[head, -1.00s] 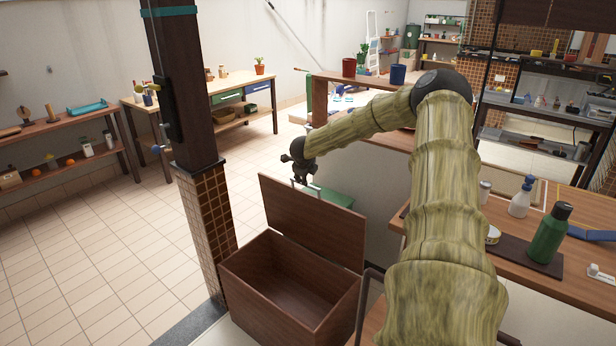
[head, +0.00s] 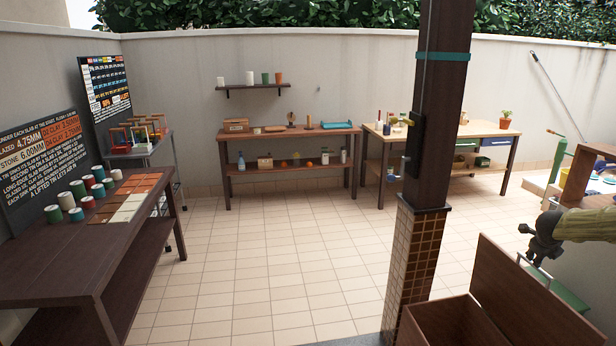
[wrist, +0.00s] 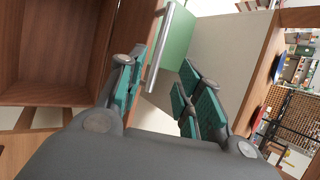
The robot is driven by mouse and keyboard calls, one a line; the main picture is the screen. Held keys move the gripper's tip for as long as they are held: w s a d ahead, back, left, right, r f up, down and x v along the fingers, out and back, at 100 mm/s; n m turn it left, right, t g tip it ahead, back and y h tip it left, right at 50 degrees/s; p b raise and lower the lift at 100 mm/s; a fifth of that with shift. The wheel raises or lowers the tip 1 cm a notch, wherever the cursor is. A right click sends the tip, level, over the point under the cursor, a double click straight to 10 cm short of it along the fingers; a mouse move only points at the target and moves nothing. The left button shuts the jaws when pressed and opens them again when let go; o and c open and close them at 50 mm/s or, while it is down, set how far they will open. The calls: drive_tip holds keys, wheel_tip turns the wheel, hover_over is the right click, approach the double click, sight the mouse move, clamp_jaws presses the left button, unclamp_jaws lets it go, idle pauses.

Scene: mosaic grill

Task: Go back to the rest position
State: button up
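My gripper (head: 540,245) shows at the right edge of the head view, above the back of the open lid of a brown wooden chest (head: 440,318). In the wrist view my gripper (wrist: 158,82) has its two teal-padded fingers spread apart, with nothing held between them. A green object (wrist: 178,42) with a metal bar lies just beyond the fingertips. It also shows below my gripper in the head view (head: 568,297), partly hidden by the chest lid (head: 530,295).
A dark pillar (head: 415,240) stands left of the chest. A dark table (head: 75,240) with several jars and tiles is at the left. A shelf table (head: 290,134) and a workbench (head: 450,130) line the back wall. The tiled floor between is clear.

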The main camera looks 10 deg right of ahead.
drive_tip(key=w+a+f+n, duration=0.25)
drive_tip(key=a+n, duration=0.25)
drive_tip(key=a, duration=0.4)
drive_tip(key=w+a+f+n, duration=0.25)
drive_tip(key=a+n, duration=0.25)
drive_tip(key=a, duration=0.4)
drive_tip(key=s+a+f+n, duration=0.2)
drive_tip(key=a+f+n, duration=0.2)
drive_tip(key=a, duration=0.4)
drive_tip(key=s+a+f+n+t+y, duration=0.1)
drive_tip(key=a+f+n, duration=0.25)
drive_tip(key=a, duration=0.45)
drive_tip(key=s+a+f+n, duration=0.25)
drive_tip(key=a+f, duration=0.25)
drive_tip(key=a, duration=0.3)
drive_tip(key=s+a+f+n+g+y, duration=0.25)
drive_tip(key=s+a+f+n, duration=0.65)
drive_tip(key=s+a, duration=0.6)
drive_tip(key=s+a+f+n+g+y, duration=0.1)
drive_tip(key=s+a+f+n, duration=0.1)
drive_tip(key=s+a, duration=0.5)
drive_tip(key=s+a+f+n+g+y, duration=0.1)
drive_tip(key=s+a+n, duration=0.3)
drive_tip(key=s, duration=1)
drive_tip(key=a+f+y, duration=0.1)
drive_tip(key=a, duration=0.2)
drive_tip(key=shift+g, duration=0.35)
